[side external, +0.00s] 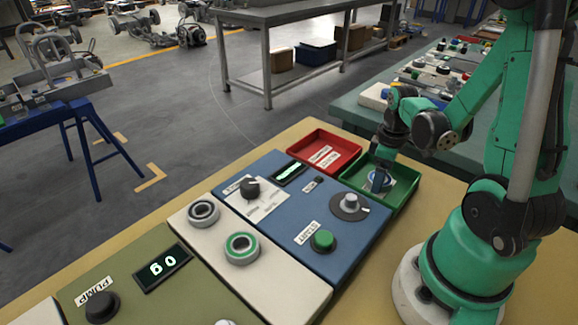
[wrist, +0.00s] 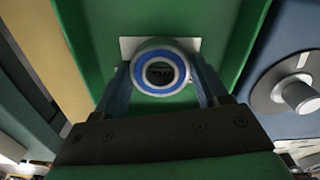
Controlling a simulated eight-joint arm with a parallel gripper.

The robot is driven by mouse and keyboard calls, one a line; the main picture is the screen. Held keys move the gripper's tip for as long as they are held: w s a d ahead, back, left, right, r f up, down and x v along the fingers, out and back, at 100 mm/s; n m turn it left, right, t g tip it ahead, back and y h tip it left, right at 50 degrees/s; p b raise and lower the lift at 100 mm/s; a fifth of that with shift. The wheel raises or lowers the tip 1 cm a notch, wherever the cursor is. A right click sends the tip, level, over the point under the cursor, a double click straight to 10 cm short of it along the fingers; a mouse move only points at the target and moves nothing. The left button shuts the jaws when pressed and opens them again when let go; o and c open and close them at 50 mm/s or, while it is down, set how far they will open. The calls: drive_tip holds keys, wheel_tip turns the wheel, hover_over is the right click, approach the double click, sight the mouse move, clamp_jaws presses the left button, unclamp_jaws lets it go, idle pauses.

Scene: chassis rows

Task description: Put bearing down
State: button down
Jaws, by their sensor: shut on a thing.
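A bearing with a blue ring (wrist: 160,52) sits between the fingers of my gripper (wrist: 160,85) in the wrist view. The fingers are shut on its two sides. Below it is the floor of a green tray (wrist: 225,30) with a white label (wrist: 127,46). In the side external view the bearing (side external: 379,181) shows inside the green tray (side external: 400,208), under my gripper (side external: 380,172). I cannot tell whether the bearing touches the tray floor. Two other bearings, one grey (side external: 203,212) and one with a green ring (side external: 241,247), lie on a white panel.
A red tray (side external: 345,139) adjoins the green tray. A blue panel (side external: 283,221) with a grey knob (side external: 349,204) and a green button (side external: 322,240) lies in front of them. An olive panel (side external: 185,300) with a display stands at the lower left.

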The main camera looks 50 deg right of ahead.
drive_tip(key=shift+f, duration=0.1)
drive_tip(key=shift+c, duration=0.2)
unclamp_jaws()
wheel_tip(320, 180, up, 12)
drive_tip(key=w+a+m+t, duration=0.1)
drive_tip(key=w+a+t, duration=0.2)
drive_tip(key=a, duration=0.4)
drive_tip(key=w+a+m+t, duration=0.1)
drive_tip(key=w+a+t, duration=0.3)
drive_tip(key=a, duration=0.4)
drive_tip(key=shift+a+r, duration=0.3)
drive_tip(key=shift+r, duration=0.15)
drive_tip(key=shift+w, duration=0.1)
